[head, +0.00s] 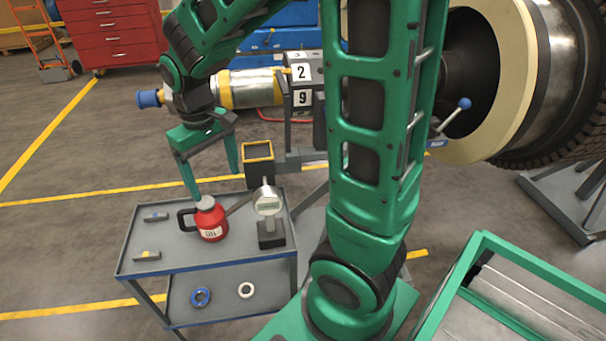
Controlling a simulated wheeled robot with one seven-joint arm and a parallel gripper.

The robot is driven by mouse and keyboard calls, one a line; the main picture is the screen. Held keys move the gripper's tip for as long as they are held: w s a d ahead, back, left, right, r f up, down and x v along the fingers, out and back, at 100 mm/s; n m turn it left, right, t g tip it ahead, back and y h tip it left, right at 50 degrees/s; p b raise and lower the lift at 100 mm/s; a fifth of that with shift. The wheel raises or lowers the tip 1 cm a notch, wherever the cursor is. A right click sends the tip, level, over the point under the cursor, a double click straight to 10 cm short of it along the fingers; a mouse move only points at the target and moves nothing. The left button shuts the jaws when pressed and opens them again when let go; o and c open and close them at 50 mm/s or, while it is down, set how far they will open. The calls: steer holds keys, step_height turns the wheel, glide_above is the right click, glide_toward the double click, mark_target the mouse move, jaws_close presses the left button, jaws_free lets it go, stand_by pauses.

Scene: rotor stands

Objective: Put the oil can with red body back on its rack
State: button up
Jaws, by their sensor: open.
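The oil can with red body (212,222) stands upright on the top shelf of a grey cart (150,262). It has a dark handle on the left, a grey cap and a spout pointing up to the right. My gripper (215,187) is open and empty above the can, its fingers pointing down. The left fingertip is close to the cap in the picture; I cannot tell if it touches. A dark open box with a yellow rim (258,168), possibly the rack, is behind the can at the cart's back edge.
A dial gauge on a stand (270,205) is close to the can's right. Rings (201,296) lie on the lower shelf. A metal-and-yellow cylinder (250,88) is behind; a green-edged bin (520,262) is at right.

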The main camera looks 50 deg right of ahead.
steer(key=s+d+r+m, duration=0.2)
steer(key=s+d+m, duration=0.1)
steer(key=s+d, duration=0.4)
steer(key=s+d+r+m, duration=0.2)
steer(key=s+d+m, duration=0.2)
steer(key=s, duration=1)
steer(key=d, duration=0.3)
steer(key=shift+s, duration=0.1)
steer(key=shift+w+f, duration=0.25)
steer(key=shift+w, duration=0.3)
